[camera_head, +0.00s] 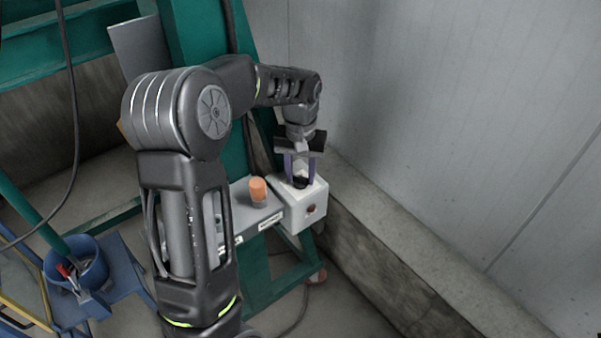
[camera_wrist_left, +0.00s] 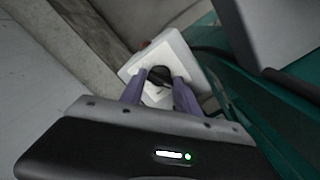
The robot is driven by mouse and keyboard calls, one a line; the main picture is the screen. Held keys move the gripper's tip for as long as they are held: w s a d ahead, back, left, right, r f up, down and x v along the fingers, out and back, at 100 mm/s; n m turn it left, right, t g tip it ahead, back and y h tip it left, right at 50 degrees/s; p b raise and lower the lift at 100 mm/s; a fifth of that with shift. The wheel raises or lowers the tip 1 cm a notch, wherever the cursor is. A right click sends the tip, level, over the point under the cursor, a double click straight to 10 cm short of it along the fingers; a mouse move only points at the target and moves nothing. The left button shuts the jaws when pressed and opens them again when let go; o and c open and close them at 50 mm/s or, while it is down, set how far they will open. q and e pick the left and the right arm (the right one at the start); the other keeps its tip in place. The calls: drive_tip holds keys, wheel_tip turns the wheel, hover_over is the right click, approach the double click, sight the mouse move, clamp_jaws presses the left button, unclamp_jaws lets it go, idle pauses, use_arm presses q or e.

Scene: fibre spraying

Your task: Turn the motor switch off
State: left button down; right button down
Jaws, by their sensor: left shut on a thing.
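The motor switch is a black knob (camera_wrist_left: 158,76) on top of a white box (camera_head: 304,208) at the end of a grey panel in the head view. My left gripper (camera_head: 300,180) points down over the box, its purple fingers on either side of the knob and shut on it. In the left wrist view the white box (camera_wrist_left: 187,62) lies ahead of the fingers, with the knob between their tips. The fingers partly hide the knob and the box's top. My right gripper is not in view.
An orange knob (camera_head: 258,190) stands on the grey panel (camera_head: 241,208) left of the white box. Green framework (camera_head: 262,284) carries the panel. A concrete ledge (camera_head: 385,225) and a pale wall are to the right. A blue bucket (camera_head: 86,268) is at the lower left.

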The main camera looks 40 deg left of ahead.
sight(301, 177)
use_arm(q)
drive_tip(key=shift+n, duration=0.5)
drive_tip(key=c, duration=0.9)
unclamp_jaws()
drive_tip(key=shift+r, duration=0.1)
wheel_tip(301, 177, up, 8)
drive_tip(key=shift+f+b, duration=0.15)
drive_tip(key=shift+b, duration=0.15)
